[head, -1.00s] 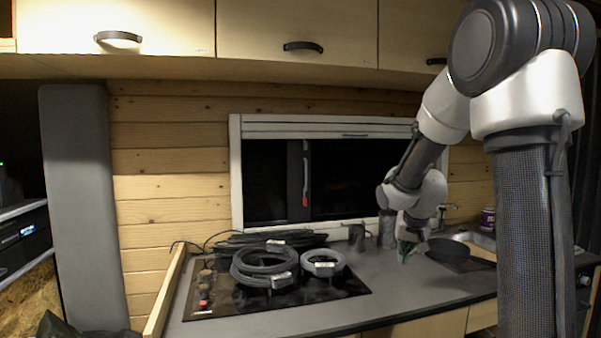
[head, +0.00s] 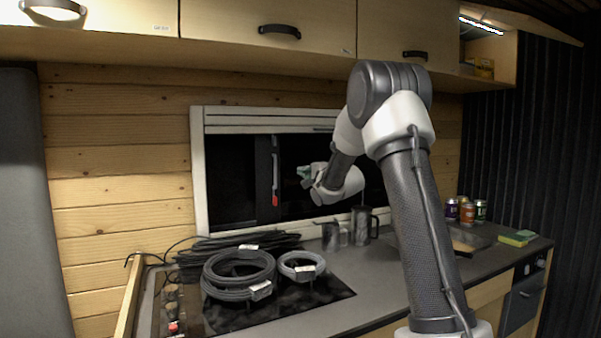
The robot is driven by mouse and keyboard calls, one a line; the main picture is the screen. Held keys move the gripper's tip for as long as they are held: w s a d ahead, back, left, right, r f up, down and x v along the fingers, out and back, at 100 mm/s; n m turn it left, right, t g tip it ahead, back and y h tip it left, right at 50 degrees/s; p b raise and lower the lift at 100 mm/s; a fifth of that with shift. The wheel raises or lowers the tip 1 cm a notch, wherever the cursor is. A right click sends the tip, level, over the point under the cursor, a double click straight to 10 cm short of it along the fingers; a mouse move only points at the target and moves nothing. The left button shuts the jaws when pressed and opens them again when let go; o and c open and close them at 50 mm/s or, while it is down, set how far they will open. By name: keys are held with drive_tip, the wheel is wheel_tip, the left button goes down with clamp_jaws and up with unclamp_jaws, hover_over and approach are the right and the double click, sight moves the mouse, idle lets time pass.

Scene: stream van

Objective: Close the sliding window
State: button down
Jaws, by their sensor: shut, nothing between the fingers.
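The sliding window (head: 198,175) has a white frame set in the wood wall, with dark panes. A dark upright bar (head: 264,185) stands left of its middle. A slim handle with a red lower end (head: 275,180) runs along that bar. My gripper (head: 302,172) is shut and empty, raised to about the handle's height. It is just right of the handle in the picture; depth and contact are hard to tell. My arm hides part of the window's right side. Which part of the window is open cannot be told.
Below the window, coiled hoses (head: 238,275) lie on the black hob (head: 320,298). Two dark metal mugs (head: 362,226) stand on the counter near the window. Cans (head: 467,212) and a sponge (head: 518,238) are at the right. Cupboards (head: 270,28) hang above.

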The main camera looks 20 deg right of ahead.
drive_tip(key=shift+w+a, duration=0.75)
drive_tip(key=shift+w, duration=0.65)
drive_tip(key=shift+w+a, duration=0.75)
drive_tip(key=shift+w, duration=0.65)
drive_tip(key=shift+w+a, duration=0.75)
drive_tip(key=shift+w, duration=0.65)
drive_tip(key=shift+a, duration=0.15)
drive_tip(key=a, duration=2)
drive_tip(key=shift+s+a, duration=0.2)
drive_tip(key=shift+s, duration=0.15)
